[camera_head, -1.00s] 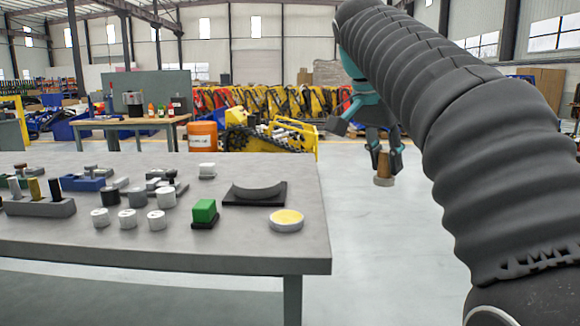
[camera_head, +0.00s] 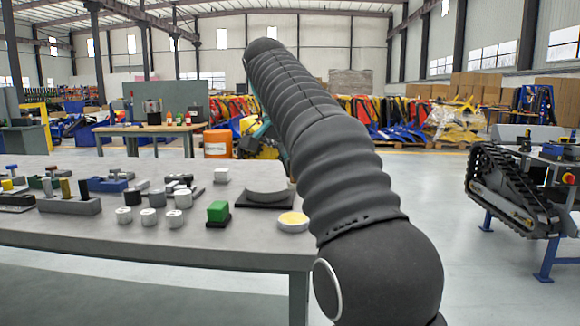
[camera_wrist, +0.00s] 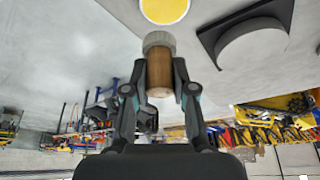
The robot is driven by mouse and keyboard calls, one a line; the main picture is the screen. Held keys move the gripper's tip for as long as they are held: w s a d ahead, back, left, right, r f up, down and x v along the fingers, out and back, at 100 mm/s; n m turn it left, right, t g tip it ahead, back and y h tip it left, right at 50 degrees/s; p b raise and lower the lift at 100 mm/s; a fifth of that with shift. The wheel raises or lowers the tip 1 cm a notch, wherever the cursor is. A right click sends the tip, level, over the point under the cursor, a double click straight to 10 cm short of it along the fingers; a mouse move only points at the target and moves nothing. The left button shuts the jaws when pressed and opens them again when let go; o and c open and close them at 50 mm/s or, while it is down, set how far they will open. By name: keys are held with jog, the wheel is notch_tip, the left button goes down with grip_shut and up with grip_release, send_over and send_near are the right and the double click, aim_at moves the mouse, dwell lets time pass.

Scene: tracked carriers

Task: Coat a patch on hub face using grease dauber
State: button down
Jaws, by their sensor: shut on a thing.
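My gripper (camera_wrist: 159,77) is shut on the wooden handle of the grease dauber (camera_wrist: 159,68), whose round grey head points to the top of the wrist view. In the head view my arm hides the gripper and dauber. A round dish of yellow grease (camera_head: 293,221) sits near the table's front right corner; it also shows in the wrist view (camera_wrist: 164,9), just beyond the dauber head. Whether they touch is unclear, but they look apart. A dark curved block on a black plate (camera_head: 266,197) lies behind the dish; I cannot tell if it is the hub face.
The grey table (camera_head: 150,238) holds a green block (camera_head: 218,212), several white and grey cylinders (camera_head: 149,216) and a slotted grey block (camera_head: 70,206) at left. A tracked carrier (camera_head: 512,192) stands on blue supports at right. Open floor lies between table and carrier.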

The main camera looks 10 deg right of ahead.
aim_at(293, 187)
jog(key=shift+w+a+f, duration=0.2)
jog(key=shift+w+f, duration=0.1)
jog(key=shift+w, duration=0.05)
jog(key=shift+f, duration=1.9)
jog(key=shift+f+b, duration=0.75)
jog(key=shift+f, duration=0.2)
jog(key=shift+f, duration=0.6)
jog(key=shift+r+p, duration=0.85)
jog(key=shift+r, duration=2.75)
jog(key=shift+s, duration=0.15)
